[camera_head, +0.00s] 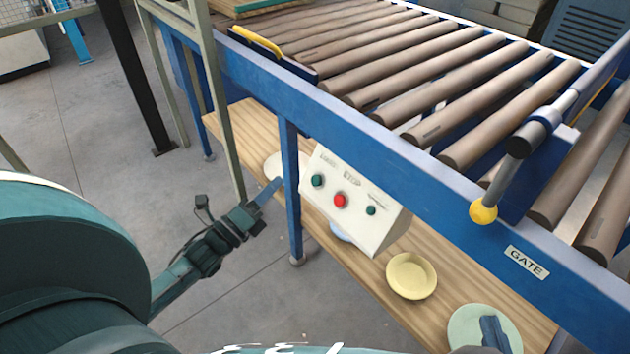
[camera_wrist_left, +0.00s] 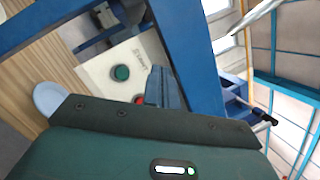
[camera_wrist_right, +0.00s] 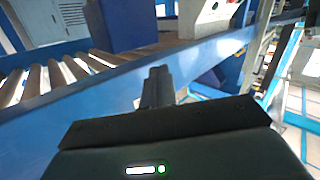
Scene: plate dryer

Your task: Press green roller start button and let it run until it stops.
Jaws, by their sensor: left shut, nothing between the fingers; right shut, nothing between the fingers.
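The white sloped control box (camera_head: 372,224) hangs under the blue conveyor frame. It carries a green button (camera_head: 318,181) at the left, a red button (camera_head: 340,200) in the middle and a smaller green one (camera_head: 371,211) at the right. My left gripper (camera_head: 272,189) is shut and empty, just left of the box and apart from the left green button. My right gripper (camera_head: 493,334) is shut and empty at the lower right.
A blue leg (camera_head: 288,190) of the conveyor stands between my left arm and the box. The wooden shelf (camera_head: 362,270) below holds a yellow plate (camera_head: 411,276) and a pale green plate (camera_head: 463,326). A gate lever with a yellow knob (camera_head: 483,212) juts out at the right.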

